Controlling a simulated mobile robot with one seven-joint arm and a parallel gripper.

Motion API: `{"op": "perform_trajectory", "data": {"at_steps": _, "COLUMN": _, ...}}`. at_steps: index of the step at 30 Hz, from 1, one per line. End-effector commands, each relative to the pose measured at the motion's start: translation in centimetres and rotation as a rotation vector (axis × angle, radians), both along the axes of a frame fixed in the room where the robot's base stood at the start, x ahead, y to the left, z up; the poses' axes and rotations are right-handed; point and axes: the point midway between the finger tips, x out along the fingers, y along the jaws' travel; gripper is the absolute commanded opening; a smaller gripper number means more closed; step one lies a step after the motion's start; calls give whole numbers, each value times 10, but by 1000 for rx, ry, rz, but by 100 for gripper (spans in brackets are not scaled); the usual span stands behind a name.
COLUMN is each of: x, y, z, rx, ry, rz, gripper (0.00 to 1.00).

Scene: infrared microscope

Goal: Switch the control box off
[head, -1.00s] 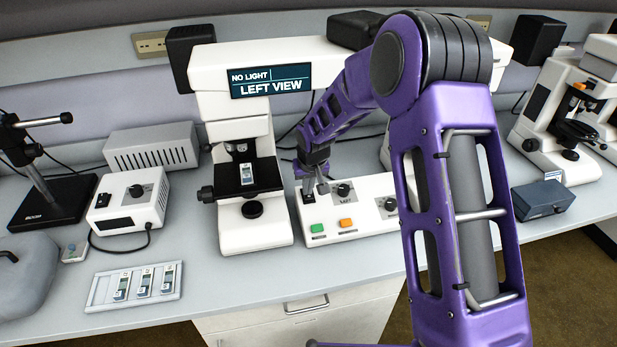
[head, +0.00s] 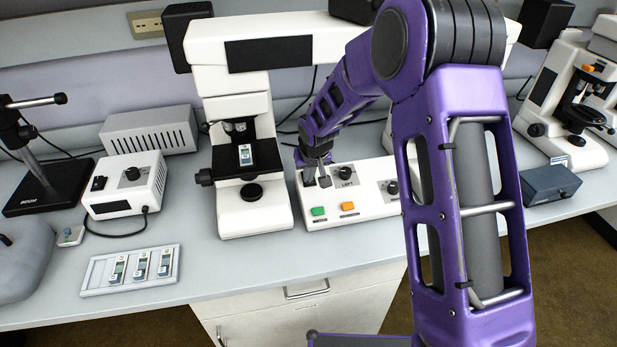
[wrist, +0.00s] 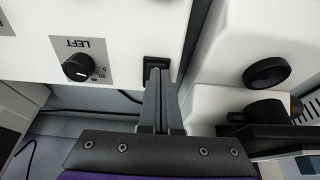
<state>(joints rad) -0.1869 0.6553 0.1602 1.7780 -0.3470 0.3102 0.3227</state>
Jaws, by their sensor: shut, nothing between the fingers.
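The control box (head: 372,206) is white, with a green button (head: 318,211), an orange button (head: 348,206) and dark knobs. It stands right of the microscope base in the head view. In the wrist view the box (wrist: 125,25) shows its LEFT knob (wrist: 78,67) and a black rocker switch (wrist: 153,62) in a dark frame. My gripper (wrist: 158,74) is shut and empty, its fingertips at the switch and covering part of it. I cannot tell whether they touch. In the head view my gripper (head: 318,180) is at the box's left end. The microscope screen (head: 268,54) is dark.
The microscope (head: 255,215) stands close left of the box. Further left are a white lamp unit (head: 125,185) and a slide tray (head: 100,275). A dark blue box (head: 550,183) is at the right. The bench front is mostly clear.

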Motion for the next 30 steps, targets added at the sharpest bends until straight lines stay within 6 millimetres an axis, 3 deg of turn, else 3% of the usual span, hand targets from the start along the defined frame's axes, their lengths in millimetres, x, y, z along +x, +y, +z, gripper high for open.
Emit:
{"op": "perform_trajectory", "data": {"at_steps": 24, "x": 14, "y": 4, "z": 9, "rx": 0, "ry": 0, "rz": 0, "gripper": 0}}
{"op": "perform_trajectory", "data": {"at_steps": 30, "x": 14, "y": 4, "z": 28, "rx": 1, "ry": -1, "rz": -1, "gripper": 0}}
